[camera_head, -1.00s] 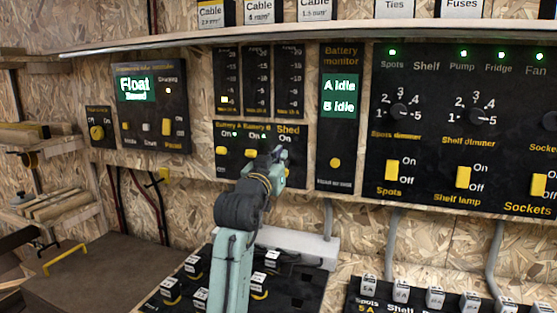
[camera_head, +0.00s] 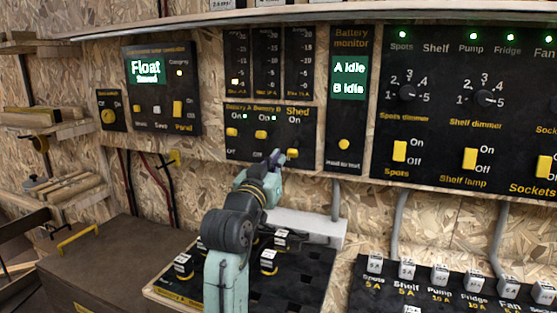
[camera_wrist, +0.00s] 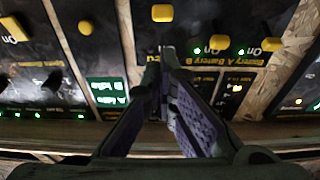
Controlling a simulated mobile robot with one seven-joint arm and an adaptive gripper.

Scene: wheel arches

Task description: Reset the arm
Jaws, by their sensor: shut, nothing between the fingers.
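My arm rises from the bottom middle of the head camera view, pale green with dark joints. My gripper (camera_head: 277,158) is shut and empty, at the lower edge of the battery switch panel (camera_head: 240,148), just below and left of the Shed switch (camera_head: 292,153). I cannot tell whether it touches the panel. In the wrist view, the two dark fingers (camera_wrist: 162,62) come together at their tips in front of the black panels, which appear upside down. Nothing is between the fingers.
The battery monitor (camera_head: 345,115) reads A Idle and B Idle. The charge controller (camera_head: 185,128) reads Float. A shelf-and-sockets panel (camera_head: 440,130) fills the right. Below are fuse boards with several blocks (camera_head: 375,262). A brown box (camera_head: 90,270) stands lower left.

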